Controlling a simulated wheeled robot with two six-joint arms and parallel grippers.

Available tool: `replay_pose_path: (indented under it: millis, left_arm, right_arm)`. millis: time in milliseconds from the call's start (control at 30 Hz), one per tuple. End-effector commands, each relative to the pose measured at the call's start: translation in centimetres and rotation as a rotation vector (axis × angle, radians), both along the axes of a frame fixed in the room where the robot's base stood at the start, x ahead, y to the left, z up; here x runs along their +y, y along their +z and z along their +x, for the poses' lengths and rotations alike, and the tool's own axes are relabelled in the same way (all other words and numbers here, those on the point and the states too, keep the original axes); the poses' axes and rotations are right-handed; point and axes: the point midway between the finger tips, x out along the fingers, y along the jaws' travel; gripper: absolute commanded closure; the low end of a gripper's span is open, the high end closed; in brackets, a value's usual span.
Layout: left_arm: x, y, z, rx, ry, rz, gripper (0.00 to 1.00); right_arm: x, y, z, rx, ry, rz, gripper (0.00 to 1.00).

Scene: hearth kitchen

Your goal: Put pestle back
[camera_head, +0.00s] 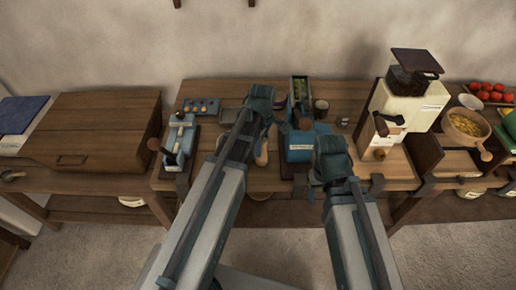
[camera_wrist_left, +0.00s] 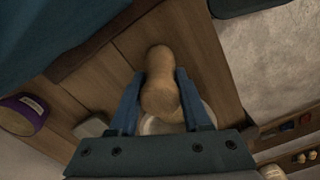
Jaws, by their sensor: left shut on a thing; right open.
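The pestle (camera_wrist_left: 160,88) is a tan wooden piece with a rounded knob end. My left gripper (camera_wrist_left: 160,100) is shut on it, one finger on each side. In the head view a tan part of the pestle (camera_head: 262,154) shows beside the left gripper (camera_head: 264,135), over the middle table. A pale round rim (camera_wrist_left: 204,112) shows behind the pestle in the left wrist view; I cannot tell whether it is a mortar or whether they touch. My right gripper (camera_head: 319,176) is open near the table's front edge, its fingers mostly hidden by the arm.
A blue machine (camera_head: 300,146) stands between my grippers. A blue-and-white device (camera_head: 179,140) is at left, a cream grinder (camera_head: 408,108) at right. A dark cup (camera_head: 321,109) stands behind.

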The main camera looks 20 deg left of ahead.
Motion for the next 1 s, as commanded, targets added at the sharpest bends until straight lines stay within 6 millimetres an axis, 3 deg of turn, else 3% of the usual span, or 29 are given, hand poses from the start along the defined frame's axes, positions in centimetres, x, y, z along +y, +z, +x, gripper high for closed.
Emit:
replay_pose_path:
  millis: [333, 367, 500, 1000]
  left_arm:
    - [0.0, -0.3, 0.0, 0.0, 0.0, 0.0, 1.0]
    - [0.0, -0.2, 0.0, 0.0, 0.0, 0.0, 0.47]
    - [0.0, -0.1, 0.0, 0.0, 0.0, 0.0, 0.22]
    - [0.0, 0.7, 0.0, 0.0, 0.0, 0.0, 0.22]
  right_arm:
    - [0.0, -0.3, 0.0, 0.0, 0.0, 0.0, 0.41]
    - [0.0, -0.2, 0.0, 0.0, 0.0, 0.0, 0.41]
    - [0.0, -0.1, 0.0, 0.0, 0.0, 0.0, 0.41]
    - [0.0, 0.7, 0.0, 0.0, 0.0, 0.0, 0.41]
